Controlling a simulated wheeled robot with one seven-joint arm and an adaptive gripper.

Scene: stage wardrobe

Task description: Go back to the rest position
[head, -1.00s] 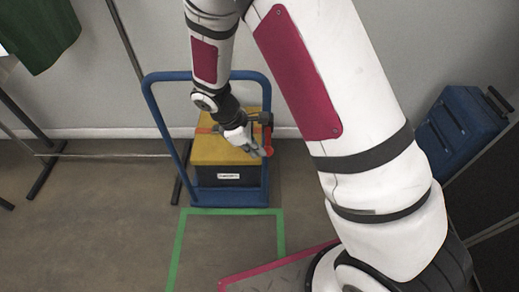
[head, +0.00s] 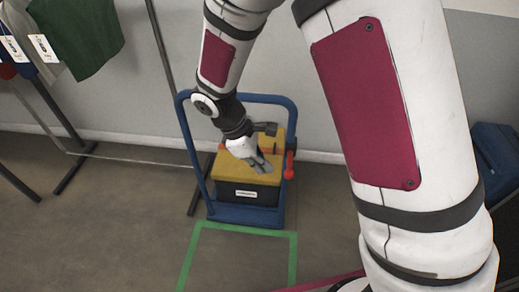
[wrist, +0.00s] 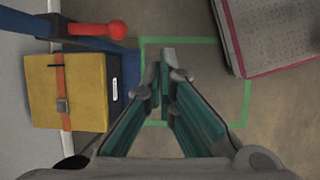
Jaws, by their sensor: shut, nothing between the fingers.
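My gripper (head: 264,166) is above the yellow lid of a black box (head: 246,194) in the head view, and nothing is held in it. In the wrist view my gripper (wrist: 166,75) has its fingertips together over the floor, with the yellow-lidded box (wrist: 88,92) off to the left. My arm reaches down from the top of the head view.
The box stands on a blue trolley (head: 220,213) with a tall handle frame and a red knob (head: 290,165). Green tape (head: 243,229) marks the floor in front. Clothes (head: 75,35) hang on a rack at left. A blue case (head: 497,160) is at right.

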